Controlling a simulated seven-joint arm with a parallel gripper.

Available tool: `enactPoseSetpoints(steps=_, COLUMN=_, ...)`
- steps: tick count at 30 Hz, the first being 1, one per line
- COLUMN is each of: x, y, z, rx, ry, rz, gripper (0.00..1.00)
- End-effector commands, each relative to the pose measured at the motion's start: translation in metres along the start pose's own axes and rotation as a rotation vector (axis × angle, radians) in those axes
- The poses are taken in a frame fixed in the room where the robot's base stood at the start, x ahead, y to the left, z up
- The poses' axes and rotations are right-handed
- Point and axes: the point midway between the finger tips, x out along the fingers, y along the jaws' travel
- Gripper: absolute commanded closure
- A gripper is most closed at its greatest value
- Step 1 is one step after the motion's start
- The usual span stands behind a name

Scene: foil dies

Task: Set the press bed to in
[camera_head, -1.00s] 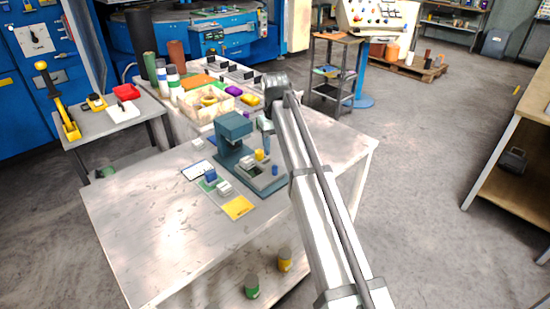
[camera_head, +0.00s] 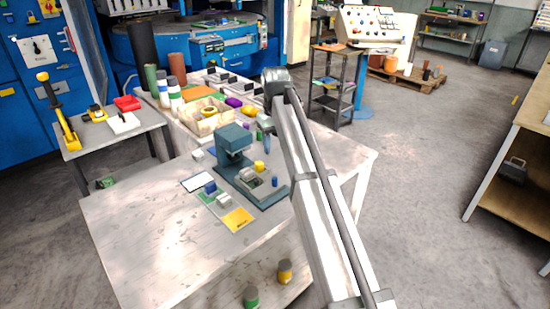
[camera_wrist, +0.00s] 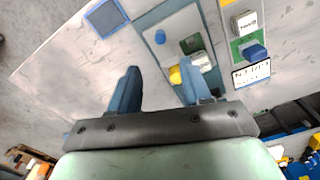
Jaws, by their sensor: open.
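The small teal press (camera_head: 235,138) stands on the grey worktable. Its base plate has a bed area (camera_head: 258,181) with a pale grey block (camera_head: 247,175) at the press end. A yellow piece (camera_head: 259,166) and a blue piece (camera_head: 275,181) stand on the base. My gripper (camera_wrist: 158,78) is open and empty, its two blue-grey fingers apart. In the wrist view the yellow piece (camera_wrist: 175,75) shows beside the right finger, which partly covers the bed.
A card with a blue block (camera_head: 210,187), a white block (camera_head: 224,201) and a yellow patch (camera_head: 237,220) lies in front of the press. A box of parts (camera_head: 205,118) stands behind. The table's left part is clear. Cans (camera_head: 285,271) stand on the lower shelf.

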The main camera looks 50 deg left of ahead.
Motion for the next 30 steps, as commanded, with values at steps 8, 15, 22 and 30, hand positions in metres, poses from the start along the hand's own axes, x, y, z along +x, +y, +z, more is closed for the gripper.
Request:
enactPoseSetpoints(steps=8, x=0.023, y=0.000, z=0.001, rx=0.000, ry=-0.002, rz=0.000, gripper=0.52)
enactPoseSetpoints(steps=15, x=0.064, y=0.000, z=0.001, rx=0.000, ry=-0.002, rz=0.000, gripper=0.52)
enactPoseSetpoints(steps=22, x=0.103, y=0.000, z=0.001, rx=0.000, ry=-0.001, rz=0.000, gripper=0.52)
enactPoseSetpoints(steps=30, x=0.132, y=0.000, z=0.000, rx=0.000, ry=-0.001, rz=0.000, gripper=0.52)
